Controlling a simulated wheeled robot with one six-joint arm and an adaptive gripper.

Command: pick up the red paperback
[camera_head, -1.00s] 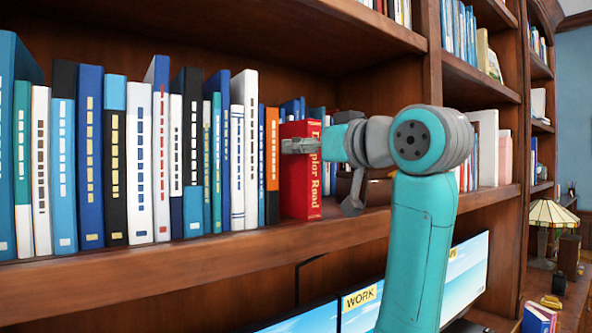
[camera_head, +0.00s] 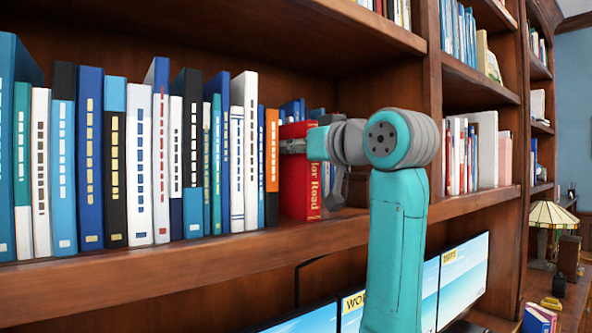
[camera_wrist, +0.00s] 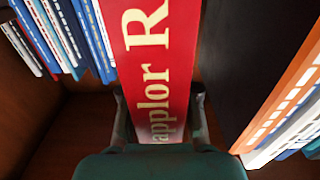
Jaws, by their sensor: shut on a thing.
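The red paperback (camera_head: 297,184) stands upright on the shelf, at the right end of a row of books. Its spine has yellow lettering. In the wrist view the red spine (camera_wrist: 160,60) fills the middle, with the jaws on both sides of it. My gripper (camera_head: 290,146) is shut on the red paperback at about its upper half. My wrist hides part of the book's right side in the head view. The book's base appears to be at shelf level; I cannot tell whether it touches.
An orange-spined book (camera_head: 271,150) stands just left of the red paperback, with several blue and white books further left. The shelf edge (camera_head: 180,262) runs along the front. A vertical bookcase post (camera_head: 429,70) is to the right. Monitors (camera_head: 465,278) stand below the shelf.

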